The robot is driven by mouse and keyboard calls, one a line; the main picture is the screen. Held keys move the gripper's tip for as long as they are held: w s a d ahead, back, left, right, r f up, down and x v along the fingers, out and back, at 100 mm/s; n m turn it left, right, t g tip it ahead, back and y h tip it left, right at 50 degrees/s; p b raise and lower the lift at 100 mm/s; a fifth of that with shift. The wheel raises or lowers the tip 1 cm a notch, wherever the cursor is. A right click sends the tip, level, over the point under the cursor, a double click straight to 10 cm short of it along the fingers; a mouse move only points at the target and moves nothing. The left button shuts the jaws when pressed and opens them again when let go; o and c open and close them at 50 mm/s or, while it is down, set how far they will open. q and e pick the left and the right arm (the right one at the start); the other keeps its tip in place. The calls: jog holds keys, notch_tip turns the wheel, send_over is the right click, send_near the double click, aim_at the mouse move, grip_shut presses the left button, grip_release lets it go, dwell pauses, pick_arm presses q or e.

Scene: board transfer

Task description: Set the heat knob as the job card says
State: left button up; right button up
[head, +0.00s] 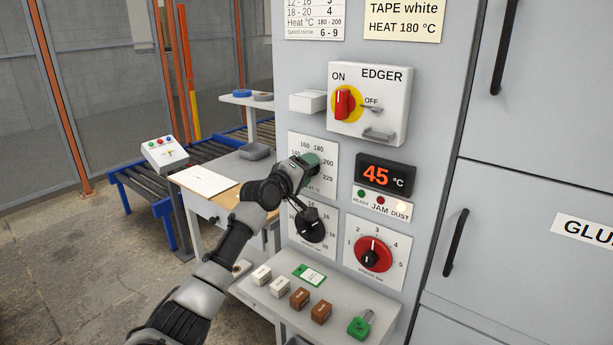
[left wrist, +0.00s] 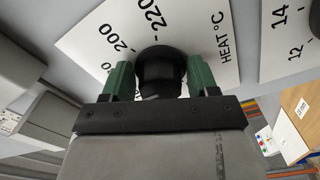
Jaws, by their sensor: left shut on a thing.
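The job card (head: 404,20) at the top of the grey machine front reads "TAPE white" and "HEAT 180 °C". My left gripper (head: 309,164) is at this dial, with green fingers. In the left wrist view, the black heat knob (left wrist: 161,70) sits between the two fingers (left wrist: 160,78), which are shut on it. In the head view my gripper covers the knob. I cannot tell which number the knob points to. The display (head: 384,176) reads 45 °C. My right gripper is not in view.
Another black dial (head: 311,226) sits below, close to my wrist. A red dial (head: 373,255) is to its right. The EDGER switch box (head: 385,85) juts out above. A shelf (head: 345,325) with small blocks is below. A roller conveyor (head: 120,175) stands at left.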

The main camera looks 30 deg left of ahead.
pick_arm(q)
jog(key=shift+f+m+b, duration=0.2)
jog(key=shift+m+b, duration=0.55)
jog(key=shift+m, duration=1.25)
jog(key=o, duration=0.6)
jog(key=shift+s, duration=0.15)
jog(key=s+b, duration=0.1)
jog(key=s, duration=0.9)
jog(key=shift+s+a+b, duration=0.3)
jog(key=shift+a, duration=0.15)
